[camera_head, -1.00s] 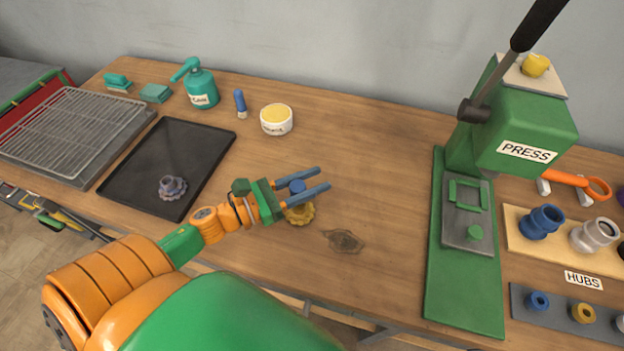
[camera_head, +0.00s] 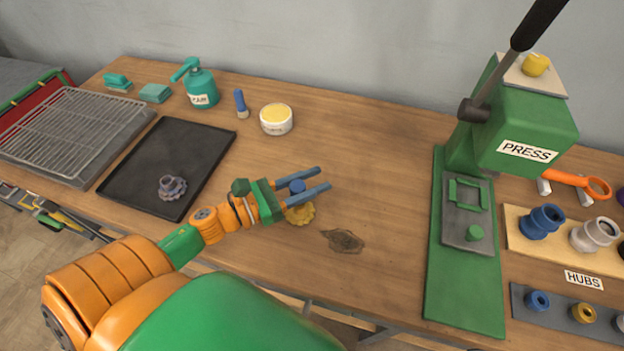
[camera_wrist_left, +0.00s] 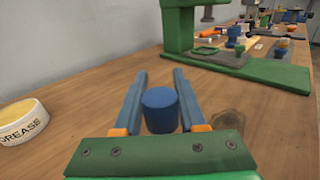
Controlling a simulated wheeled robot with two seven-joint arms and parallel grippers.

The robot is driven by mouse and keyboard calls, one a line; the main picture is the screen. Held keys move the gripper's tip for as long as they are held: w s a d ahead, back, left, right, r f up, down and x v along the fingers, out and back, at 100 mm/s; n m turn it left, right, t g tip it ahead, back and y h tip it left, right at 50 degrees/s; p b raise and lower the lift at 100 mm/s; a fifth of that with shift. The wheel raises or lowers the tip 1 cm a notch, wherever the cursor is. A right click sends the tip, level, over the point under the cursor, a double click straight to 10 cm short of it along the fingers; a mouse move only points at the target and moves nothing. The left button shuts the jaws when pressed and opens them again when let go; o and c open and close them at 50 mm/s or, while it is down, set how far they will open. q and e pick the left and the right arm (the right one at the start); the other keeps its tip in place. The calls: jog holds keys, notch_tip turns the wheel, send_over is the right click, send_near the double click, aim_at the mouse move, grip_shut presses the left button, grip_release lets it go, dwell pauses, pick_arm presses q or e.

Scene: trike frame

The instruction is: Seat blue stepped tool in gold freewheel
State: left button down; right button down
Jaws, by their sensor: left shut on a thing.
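The blue stepped tool (camera_head: 297,186) stands between the fingers of my left gripper (camera_head: 322,179), which is shut on it. In the left wrist view the tool (camera_wrist_left: 160,112) shows as a blue cylinder with a flat round top, upright between the two blue-grey fingers. The gold freewheel (camera_head: 301,214) lies on the bench directly under the gripper, with its toothed edge showing in front of the near finger. The tool's lower end is hidden by the finger, so I cannot tell how far it sits in the freewheel. My right gripper is not in view.
A green press (camera_head: 465,310) stands to the right, beside a row of hubs (camera_head: 541,222). A black tray (camera_head: 142,185) with a grey toothed part (camera_head: 172,187) lies to the left. A grease tub (camera_head: 276,120) stands behind. Bench between gripper and press is clear, with a dark stain (camera_head: 343,241).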

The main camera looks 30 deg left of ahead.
pick_arm(q)
jog(key=shift+f+b, duration=1.35)
jog(key=shift+f, duration=0.05)
jog(key=shift+c, duration=2)
grip_release()
jog(key=shift+r, duration=0.1)
jog(key=b+v, duration=0.1)
jog(key=v, duration=0.6)
jog(key=shift+b, duration=0.4)
jog(key=shift+s, duration=0.15)
